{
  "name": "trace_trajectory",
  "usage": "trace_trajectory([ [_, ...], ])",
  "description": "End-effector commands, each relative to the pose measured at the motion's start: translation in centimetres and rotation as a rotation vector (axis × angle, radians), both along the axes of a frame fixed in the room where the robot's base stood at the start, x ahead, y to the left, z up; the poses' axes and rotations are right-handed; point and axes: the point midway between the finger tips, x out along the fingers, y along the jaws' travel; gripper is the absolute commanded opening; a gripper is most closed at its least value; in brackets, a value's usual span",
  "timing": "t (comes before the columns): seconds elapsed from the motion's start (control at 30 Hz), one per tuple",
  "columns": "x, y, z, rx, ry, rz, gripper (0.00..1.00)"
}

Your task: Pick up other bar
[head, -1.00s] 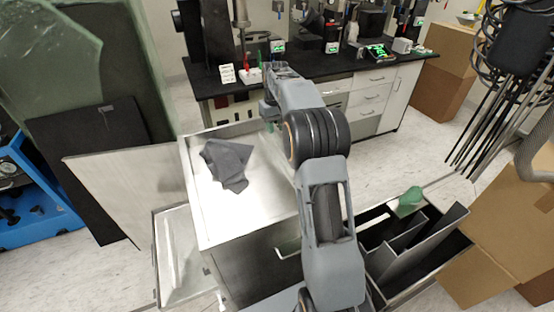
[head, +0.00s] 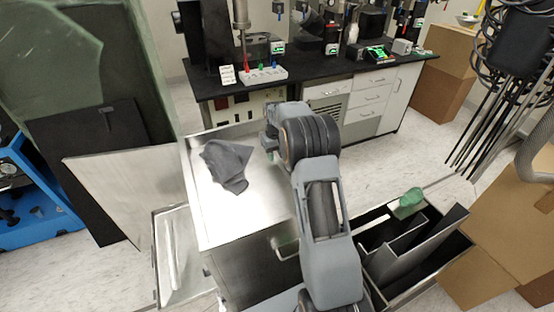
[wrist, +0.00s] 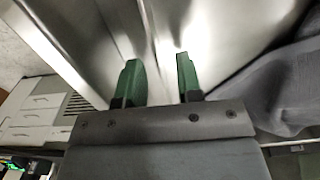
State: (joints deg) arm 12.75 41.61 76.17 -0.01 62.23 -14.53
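My gripper (wrist: 160,78) shows in the wrist view with its two green fingertips apart. It is over the shiny metal top of a cabinet (head: 215,220), which fills much of that view. In the head view my arm hides most of the gripper, near the cabinet top's right edge. A bright streak runs between the fingers in the wrist view; I cannot tell whether it is a bar, a seam or a reflection. No separate bar is clearly visible.
A dark grey cloth (head: 228,165) lies on the cabinet top, left of my gripper. An open bin with grey dividers (head: 415,250) and a green item (head: 411,198) stands at right. A black-topped bench (head: 300,75) is behind. Cardboard boxes (head: 505,235) stand at far right.

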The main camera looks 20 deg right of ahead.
Motion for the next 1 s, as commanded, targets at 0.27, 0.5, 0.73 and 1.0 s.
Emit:
trace_trajectory([
  [0.27, -0.02, 0.0, -0.91, 0.0, -0.001, 0.0, 0.33],
  [0.5, -0.02, 0.0, -0.88, 0.0, 0.0, 0.0, 0.2],
  [0.73, -0.02, 0.0, -0.87, 0.0, 0.0, 0.0, 0.0],
  [1.0, -0.02, -0.01, -0.86, 0.0, 0.0, 0.0, 0.0],
])
